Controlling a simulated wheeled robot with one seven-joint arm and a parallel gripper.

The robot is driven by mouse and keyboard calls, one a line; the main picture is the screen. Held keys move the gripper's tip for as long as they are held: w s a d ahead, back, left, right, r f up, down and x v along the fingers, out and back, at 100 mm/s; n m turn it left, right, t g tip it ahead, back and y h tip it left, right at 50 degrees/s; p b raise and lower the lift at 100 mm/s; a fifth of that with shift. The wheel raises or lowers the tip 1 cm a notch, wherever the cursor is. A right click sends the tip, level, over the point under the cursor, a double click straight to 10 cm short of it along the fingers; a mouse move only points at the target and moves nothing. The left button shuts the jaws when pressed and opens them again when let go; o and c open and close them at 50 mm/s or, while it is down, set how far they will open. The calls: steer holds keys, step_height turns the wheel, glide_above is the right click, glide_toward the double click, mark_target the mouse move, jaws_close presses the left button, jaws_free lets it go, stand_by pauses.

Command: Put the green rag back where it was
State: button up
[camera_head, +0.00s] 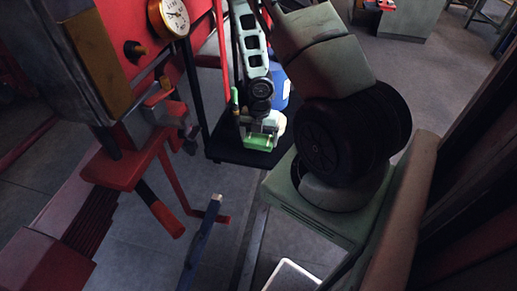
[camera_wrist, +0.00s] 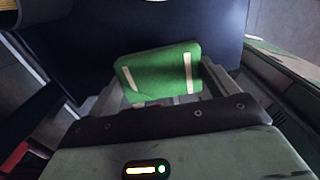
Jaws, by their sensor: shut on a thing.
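The green rag (camera_wrist: 160,70) is a folded green block with two pale strips in the wrist view. My gripper (camera_wrist: 160,88) is shut on it, with one finger at each side. In the head view the rag (camera_head: 258,144) shows at the end of my gripper (camera_head: 262,130). It is above or at a dark platform (camera_head: 225,148); I cannot tell if it touches it. Part of the rag is hidden behind my gripper.
A blue container (camera_head: 280,88) stands behind my gripper on the platform. A red-handled tool (camera_head: 160,210) and a blue bar (camera_head: 200,245) are at the lower left. Grey floor (camera_head: 410,65) is clear at upper right.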

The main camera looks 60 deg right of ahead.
mark_target(259, 144)
steer(key=shift+f, duration=2)
steer(key=o, duration=0.7)
steer(key=shift+r, duration=0.15)
step_height(259, 144, up, 12)
steer(key=p, duration=0.5)
steer(key=shift+s, duration=0.15)
